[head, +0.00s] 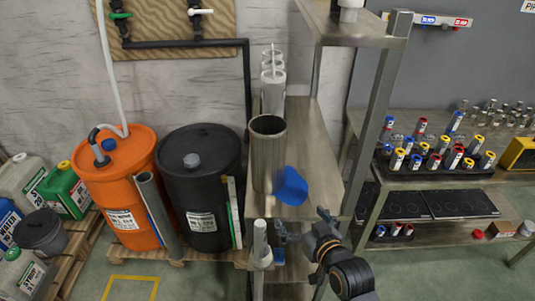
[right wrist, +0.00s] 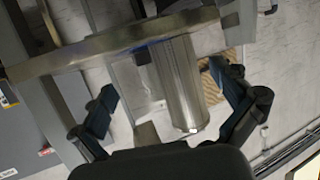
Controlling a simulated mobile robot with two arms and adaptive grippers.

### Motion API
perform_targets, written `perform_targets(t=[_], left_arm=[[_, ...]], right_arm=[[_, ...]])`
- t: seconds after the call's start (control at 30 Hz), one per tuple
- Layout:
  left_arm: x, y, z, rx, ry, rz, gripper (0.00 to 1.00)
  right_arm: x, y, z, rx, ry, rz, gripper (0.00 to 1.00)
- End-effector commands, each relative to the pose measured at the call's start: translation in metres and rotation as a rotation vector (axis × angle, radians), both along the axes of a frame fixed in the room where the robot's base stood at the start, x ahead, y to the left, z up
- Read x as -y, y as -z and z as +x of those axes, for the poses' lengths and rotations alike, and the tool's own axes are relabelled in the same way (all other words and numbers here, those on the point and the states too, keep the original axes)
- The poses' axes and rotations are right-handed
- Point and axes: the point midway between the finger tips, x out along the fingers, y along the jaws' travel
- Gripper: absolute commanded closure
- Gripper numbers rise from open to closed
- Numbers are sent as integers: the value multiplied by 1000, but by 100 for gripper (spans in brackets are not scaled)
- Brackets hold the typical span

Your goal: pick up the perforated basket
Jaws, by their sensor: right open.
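A tall grey metal cylinder, open at the top, (head: 267,158) stands upright on the metal shelf (head: 318,165). It looks like the perforated basket, though I cannot make out holes at this size. My right gripper (head: 281,240) shows below and to the right of it in the head view, apart from it. In the right wrist view, the metal cylinder (right wrist: 180,88) appears beyond and between the spread, empty fingers of my right gripper (right wrist: 163,82). My left gripper is not in view.
A blue object (head: 290,187) sits close to the cylinder's right side, and narrower grey cylinders (head: 272,92) stand behind it. A shelf post (head: 376,110) rises at the right. Orange (head: 118,190) and black (head: 200,175) drums stand at the left.

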Motion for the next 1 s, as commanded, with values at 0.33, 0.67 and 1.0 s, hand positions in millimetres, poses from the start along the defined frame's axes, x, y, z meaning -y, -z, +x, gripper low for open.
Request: perform_targets(t=[0.33, 0.67, 1.0], left_arm=[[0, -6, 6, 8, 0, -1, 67], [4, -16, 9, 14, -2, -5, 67], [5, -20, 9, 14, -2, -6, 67]], right_arm=[[-31, -119, 42, 319, -38, 100, 0], [-54, -122, 97, 324, -39, 103, 0], [-63, -119, 121, 323, -38, 102, 0]])
